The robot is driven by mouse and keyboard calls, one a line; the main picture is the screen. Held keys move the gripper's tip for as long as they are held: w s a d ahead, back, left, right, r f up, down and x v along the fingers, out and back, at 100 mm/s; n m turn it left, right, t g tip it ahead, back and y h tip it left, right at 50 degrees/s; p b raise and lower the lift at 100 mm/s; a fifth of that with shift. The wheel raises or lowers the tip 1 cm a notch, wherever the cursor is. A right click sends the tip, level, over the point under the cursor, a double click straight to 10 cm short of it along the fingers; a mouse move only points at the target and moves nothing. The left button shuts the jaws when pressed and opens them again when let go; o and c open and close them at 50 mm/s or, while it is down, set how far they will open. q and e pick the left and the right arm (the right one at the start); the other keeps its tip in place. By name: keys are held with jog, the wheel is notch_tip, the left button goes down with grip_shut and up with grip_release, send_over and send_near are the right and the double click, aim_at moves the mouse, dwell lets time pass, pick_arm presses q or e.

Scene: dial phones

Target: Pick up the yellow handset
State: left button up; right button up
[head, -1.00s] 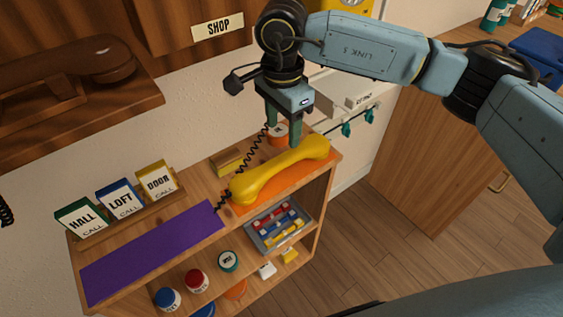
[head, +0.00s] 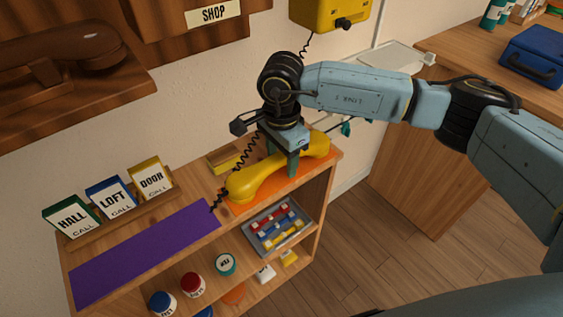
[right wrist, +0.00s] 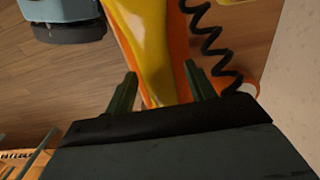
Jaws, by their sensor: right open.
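The yellow handset (head: 254,183) lies on an orange mat (head: 293,183) on the shelf top, its length running from lower left to upper right. A black coiled cord rises behind it. My right gripper (head: 284,168) is down over the handset's middle, pointing downward. In the right wrist view, the open fingers (right wrist: 160,88) stand on either side of the yellow handset (right wrist: 150,50). I cannot tell whether they touch it. The gripper hides part of the handset's grip in the head view. My left gripper is not in view.
A purple mat (head: 145,253) covers the left of the shelf top. HALL, LOFT and DOOR cards (head: 112,199) stand in a rack behind it. A yellow wall phone (head: 330,14) hangs above. Below are a grey tray (head: 279,228) and several jars. Floor at right is clear.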

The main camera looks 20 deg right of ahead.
jog(key=c, duration=1.1)
grip_shut()
jog(key=shift+r, duration=0.2)
